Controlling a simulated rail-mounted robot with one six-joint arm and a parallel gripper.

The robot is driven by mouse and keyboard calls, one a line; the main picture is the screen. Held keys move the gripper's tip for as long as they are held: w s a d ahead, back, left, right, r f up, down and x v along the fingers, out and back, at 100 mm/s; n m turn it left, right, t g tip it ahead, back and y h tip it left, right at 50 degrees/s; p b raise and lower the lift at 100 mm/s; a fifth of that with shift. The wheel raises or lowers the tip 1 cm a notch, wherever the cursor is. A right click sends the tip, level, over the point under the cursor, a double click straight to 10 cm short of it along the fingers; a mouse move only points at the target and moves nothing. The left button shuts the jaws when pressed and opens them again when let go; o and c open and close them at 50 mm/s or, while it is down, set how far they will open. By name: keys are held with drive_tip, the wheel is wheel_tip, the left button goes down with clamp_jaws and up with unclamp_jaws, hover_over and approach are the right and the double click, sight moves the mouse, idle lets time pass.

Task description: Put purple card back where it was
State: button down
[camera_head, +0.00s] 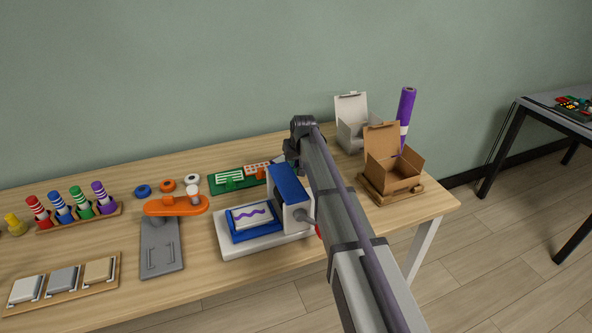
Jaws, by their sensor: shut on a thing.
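A white card with a purple wavy line (252,215) lies in the blue frame (236,234) of a white-based press (226,246) at the middle of the table. I cannot tell whether it is the purple card of the task. My arm reaches up from the bottom right and bends down above the back of the table. Only a dark part of my gripper (291,153) shows beside the arm, behind the press. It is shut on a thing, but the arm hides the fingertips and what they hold.
A green board (235,180) lies behind the press. An orange stand (174,207) and several striped tubes stand to the left. An open cardboard box (393,178), a white box (351,105) and a purple roll (405,112) stand at the right end.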

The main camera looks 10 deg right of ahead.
drive_tip(key=shift+f, duration=0.1)
drive_tip(key=c, duration=1.4)
unclamp_jaws()
drive_tip(key=shift+f, duration=0.1)
drive_tip(key=shift+c, duration=0.2)
drive_tip(key=o, duration=0.5)
drive_tip(key=shift+c, duration=0.2)
drive_tip(key=p+v, duration=1.1)
drive_tip(key=v, duration=0.1)
drive_tip(key=shift+r+p, duration=0.25)
drive_tip(key=shift+p, duration=0.15)
